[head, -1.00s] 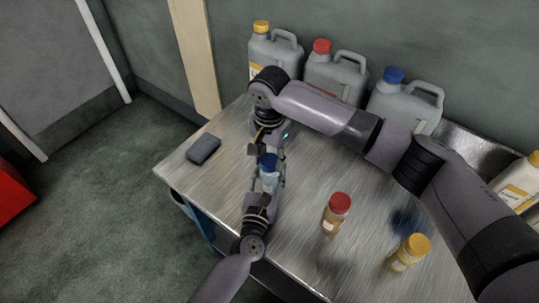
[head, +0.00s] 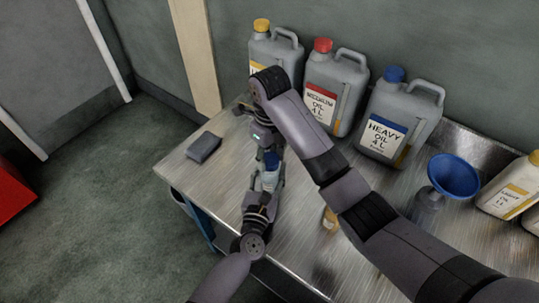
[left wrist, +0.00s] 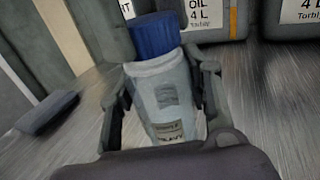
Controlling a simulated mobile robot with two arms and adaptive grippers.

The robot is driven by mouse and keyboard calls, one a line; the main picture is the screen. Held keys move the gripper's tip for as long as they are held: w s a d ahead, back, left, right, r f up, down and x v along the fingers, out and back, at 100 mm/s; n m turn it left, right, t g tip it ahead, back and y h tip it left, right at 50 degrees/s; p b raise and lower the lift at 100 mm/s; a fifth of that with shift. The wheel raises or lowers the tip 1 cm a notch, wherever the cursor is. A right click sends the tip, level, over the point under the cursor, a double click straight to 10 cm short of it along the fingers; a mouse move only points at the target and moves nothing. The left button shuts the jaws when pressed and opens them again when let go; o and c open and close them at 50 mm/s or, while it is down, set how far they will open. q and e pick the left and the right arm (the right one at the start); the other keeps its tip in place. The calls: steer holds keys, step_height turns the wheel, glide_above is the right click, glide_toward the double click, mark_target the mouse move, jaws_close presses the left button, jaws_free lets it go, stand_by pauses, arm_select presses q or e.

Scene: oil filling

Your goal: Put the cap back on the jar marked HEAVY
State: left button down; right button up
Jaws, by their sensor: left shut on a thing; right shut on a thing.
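The jar marked HEAVY (left wrist: 165,90) is a pale, translucent jar standing between the fingers of my left gripper (left wrist: 163,105) in the left wrist view. The blue cap (left wrist: 156,36) sits at the top of the jar; whether it is threaded on cannot be told. In the head view the jar (head: 268,179) and cap (head: 271,161) are partly hidden by both grippers. My left gripper (head: 266,187) is shut on the jar from the near side. My right gripper (head: 268,150) reaches down from above and is shut on the cap.
Yellow-, red- and blue-capped canisters (head: 276,52) (head: 334,92) (head: 398,118) line the back of the metal table (head: 215,172). A blue funnel (head: 454,175) stands at right, near white bottles (head: 510,186). A dark block (head: 204,147) lies at left. A small jar (head: 330,220) is mostly hidden by my right arm.

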steer(key=o, duration=0.7)
steer(key=shift+c, duration=0.3)
